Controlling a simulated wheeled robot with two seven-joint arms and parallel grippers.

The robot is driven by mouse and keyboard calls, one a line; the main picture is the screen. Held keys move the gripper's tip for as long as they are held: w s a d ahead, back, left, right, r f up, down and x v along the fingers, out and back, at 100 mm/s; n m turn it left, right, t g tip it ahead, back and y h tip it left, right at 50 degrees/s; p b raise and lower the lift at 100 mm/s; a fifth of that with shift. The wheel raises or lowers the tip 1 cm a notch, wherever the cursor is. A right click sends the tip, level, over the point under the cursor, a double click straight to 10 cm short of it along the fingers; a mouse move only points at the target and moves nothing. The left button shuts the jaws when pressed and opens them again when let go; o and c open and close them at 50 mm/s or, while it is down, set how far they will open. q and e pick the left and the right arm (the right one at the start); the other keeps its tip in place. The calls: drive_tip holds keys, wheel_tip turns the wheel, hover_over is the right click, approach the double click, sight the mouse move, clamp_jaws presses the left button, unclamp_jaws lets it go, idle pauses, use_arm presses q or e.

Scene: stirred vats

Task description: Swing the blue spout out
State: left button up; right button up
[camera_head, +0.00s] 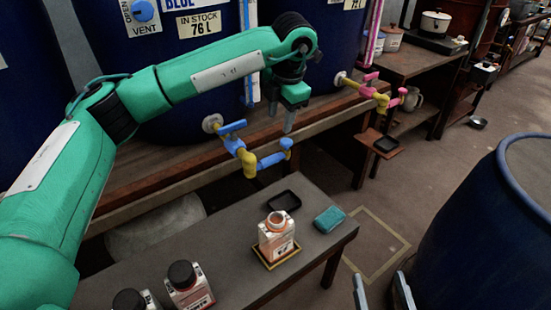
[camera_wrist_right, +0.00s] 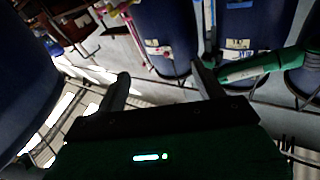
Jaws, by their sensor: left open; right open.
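The blue spout (camera_head: 271,159) is on the front of the left dark blue vat (camera_head: 175,80) in the head view. It runs right from a yellow elbow (camera_head: 249,164), roughly along the bench edge, and ends in a blue knob (camera_head: 286,143). A blue tap handle (camera_head: 232,127) sits nearer the vat. My left gripper (camera_head: 289,122) is open and points down just above the knob; I cannot tell whether it touches. My right gripper (camera_head: 380,277) is open and empty at the bottom right; it also shows in the right wrist view (camera_wrist_right: 163,82).
A low table (camera_head: 225,240) in front holds an open bottle (camera_head: 277,238) on a yellow-edged tray, a black dish (camera_head: 284,201), a teal sponge (camera_head: 329,219) and two capped bottles. A pink spout (camera_head: 392,98) is further right. A blue drum (camera_head: 485,225) stands right.

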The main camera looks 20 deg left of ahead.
sight(274, 156)
use_arm(q)
drive_tip(key=f, duration=0.4)
drive_tip(key=w+a+f+b, duration=0.1)
drive_tip(key=f, duration=0.3)
drive_tip(key=f+b, duration=0.1)
drive_tip(key=f, duration=0.3)
drive_tip(key=shift+w+a+f, duration=0.2)
drive_tip(key=shift+w+a, duration=0.1)
drive_tip(key=shift+a, duration=0.1)
drive_tip(key=shift+w+a+f+b, duration=0.1)
drive_tip(key=shift+f+b, duration=0.25)
drive_tip(key=shift+f, duration=0.4)
use_arm(e)
drive_tip(key=s+d+r+t, duration=0.2)
drive_tip(key=d+r+t, duration=0.1)
drive_tip(key=r+t, duration=0.5)
wheel_tip(274, 156, up, 3)
drive_tip(key=shift+d+r+y, duration=0.1)
drive_tip(key=shift+d+y, duration=0.15)
drive_tip(key=shift+y, duration=0.15)
